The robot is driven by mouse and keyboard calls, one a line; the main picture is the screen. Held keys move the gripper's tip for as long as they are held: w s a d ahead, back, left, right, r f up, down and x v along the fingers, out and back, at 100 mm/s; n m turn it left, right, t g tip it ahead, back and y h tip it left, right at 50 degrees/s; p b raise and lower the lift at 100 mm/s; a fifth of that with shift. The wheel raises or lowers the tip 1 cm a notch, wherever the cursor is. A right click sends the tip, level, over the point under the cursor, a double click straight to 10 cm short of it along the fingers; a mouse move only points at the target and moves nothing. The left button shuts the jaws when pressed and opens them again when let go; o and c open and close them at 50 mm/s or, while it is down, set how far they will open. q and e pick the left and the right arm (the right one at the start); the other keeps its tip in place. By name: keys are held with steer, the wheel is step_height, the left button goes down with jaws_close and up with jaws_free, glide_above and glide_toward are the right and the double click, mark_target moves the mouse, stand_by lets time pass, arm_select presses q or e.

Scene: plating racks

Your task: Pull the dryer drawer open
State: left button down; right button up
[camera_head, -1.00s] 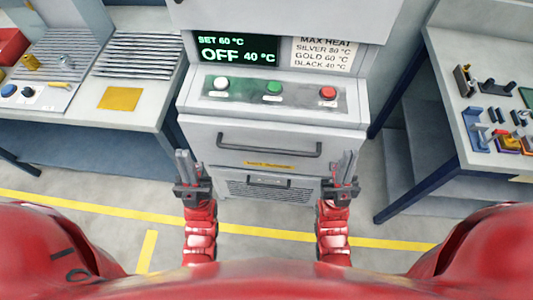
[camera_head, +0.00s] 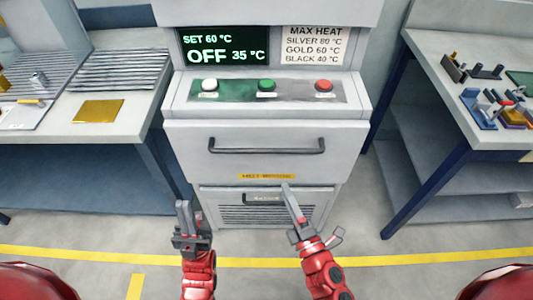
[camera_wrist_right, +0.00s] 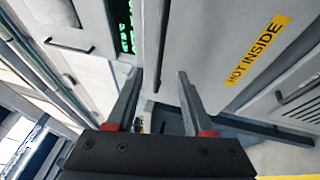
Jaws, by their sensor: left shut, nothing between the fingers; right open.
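The dryer drawer (camera_head: 230,165) is a light grey front panel with a dark bar handle (camera_head: 267,150) across its upper part; it looks shut, flush with the dryer. A yellow hot-warning label (camera_head: 267,176) is on the panel and reads HOT INSIDE in the right wrist view (camera_wrist_right: 257,48). My right gripper (camera_head: 289,196) is rolled and points at the dryer, below the handle in the picture. Its open fingers (camera_wrist_right: 158,92) hold nothing; I cannot tell their distance from the handle. My left gripper (camera_head: 186,214) is shut and empty, in front of the dryer's lower left.
The control panel (camera_head: 267,92) has white, green and red buttons. The display (camera_head: 224,49) reads SET 60 °C, OFF, 35 °C. A lower grille (camera_head: 265,214) sits below the drawer. Tables stand left (camera_head: 60,130) and right (camera_head: 440,120). A yellow line (camera_head: 110,257) crosses the floor.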

mark_target(266, 149)
steer(key=p+x, duration=0.2)
steer(key=x, duration=1.2)
steer(key=shift+w+a, duration=0.15)
steer(key=shift+w, duration=0.15)
jaws_close()
stand_by(0.7)
